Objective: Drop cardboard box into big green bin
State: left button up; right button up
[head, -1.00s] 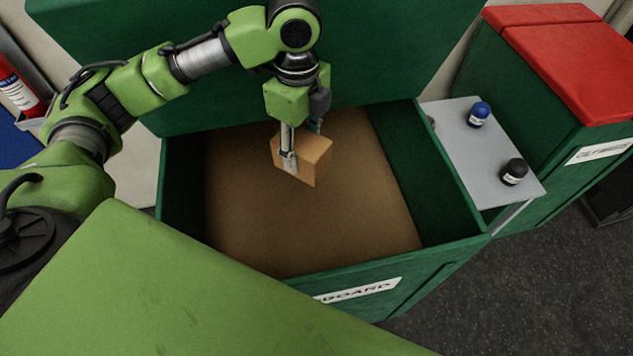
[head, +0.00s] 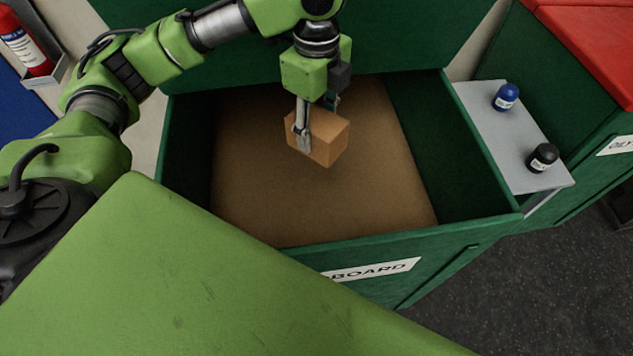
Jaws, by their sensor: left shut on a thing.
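A small brown cardboard box (head: 328,143) hangs in the head view, above the inside of the big green bin (head: 440,240). My left gripper (head: 306,135) points down and is shut on the box, with one finger showing on its near left face. The other finger is mostly hidden behind the box. The bin is open at the top, with its lid raised at the back and a brown surface inside. Its front label is partly hidden and reads "BOARD". How high the box is above the brown surface is hard to tell. My right gripper is not in view.
A grey shelf (head: 500,135) at the bin's right holds a blue-capped bottle (head: 506,97) and a black bottle (head: 542,158). A green bin with a red lid (head: 590,40) stands beyond it. A fire extinguisher (head: 24,42) is at the far left.

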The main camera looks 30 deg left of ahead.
pick_arm(q)
jog(key=shift+w, duration=0.1)
jog(key=o, duration=1)
notch_tip(320, 180, up, 12)
jog(key=shift+f, duration=0.1)
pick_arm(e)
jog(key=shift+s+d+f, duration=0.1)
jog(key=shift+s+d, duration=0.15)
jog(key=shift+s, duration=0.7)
